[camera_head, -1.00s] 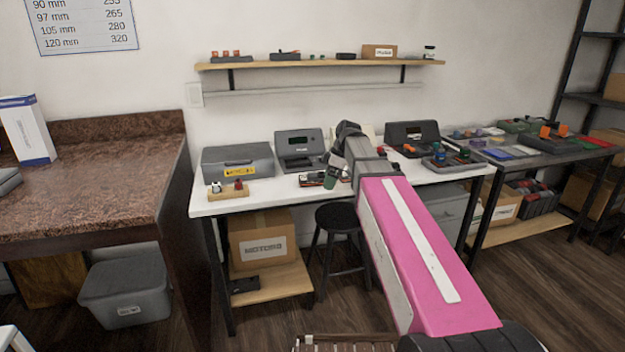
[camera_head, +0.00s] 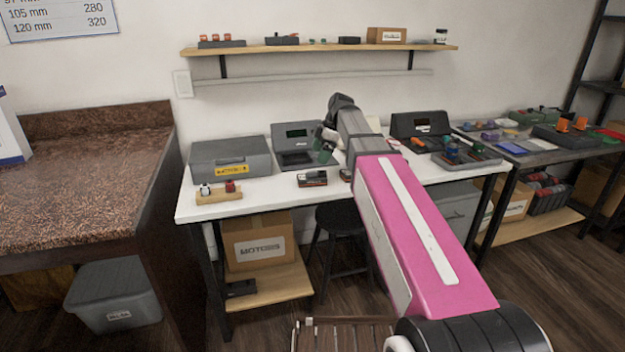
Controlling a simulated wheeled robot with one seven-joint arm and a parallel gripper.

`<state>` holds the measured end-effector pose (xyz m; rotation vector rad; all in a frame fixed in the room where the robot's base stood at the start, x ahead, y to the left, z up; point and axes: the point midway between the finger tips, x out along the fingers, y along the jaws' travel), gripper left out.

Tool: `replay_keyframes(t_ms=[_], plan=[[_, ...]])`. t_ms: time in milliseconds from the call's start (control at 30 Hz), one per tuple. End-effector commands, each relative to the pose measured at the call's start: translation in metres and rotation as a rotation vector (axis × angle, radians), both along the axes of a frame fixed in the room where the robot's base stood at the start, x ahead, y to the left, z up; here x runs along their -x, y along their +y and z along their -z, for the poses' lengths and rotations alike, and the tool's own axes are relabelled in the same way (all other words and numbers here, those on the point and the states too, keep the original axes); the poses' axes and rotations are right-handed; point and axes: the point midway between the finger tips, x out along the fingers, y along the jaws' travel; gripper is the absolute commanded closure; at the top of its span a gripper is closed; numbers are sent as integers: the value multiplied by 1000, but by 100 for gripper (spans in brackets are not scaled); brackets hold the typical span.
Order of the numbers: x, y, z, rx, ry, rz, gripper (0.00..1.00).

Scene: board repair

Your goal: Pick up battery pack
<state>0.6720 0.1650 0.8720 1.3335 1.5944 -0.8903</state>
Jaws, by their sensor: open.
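A small dark pack with orange-red marks (camera_head: 312,178), which looks like the battery pack, lies on the white workbench (camera_head: 270,203) near its front middle. A second small dark item (camera_head: 346,175) lies to its right, partly hidden by my arm. My gripper (camera_head: 325,149) is above the bench, behind and a little right of the pack in the picture, apart from it. It is open; its fingers are small and partly hidden by the wrist. A green part shows at its end.
A grey case with a yellow label (camera_head: 232,160) and a wooden block with two small parts (camera_head: 219,195) stand left. A grey device with a screen (camera_head: 295,140) stands behind my gripper, and a dark device (camera_head: 420,127) to the right. A stool (camera_head: 343,218) is under the bench.

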Motion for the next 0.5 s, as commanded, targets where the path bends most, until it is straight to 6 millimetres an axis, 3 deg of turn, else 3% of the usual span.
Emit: replay_keyframes(t_ms=[100,500], plan=[[2,7,17,0,2,0,4],[7,18,49,0,1,1,4]])
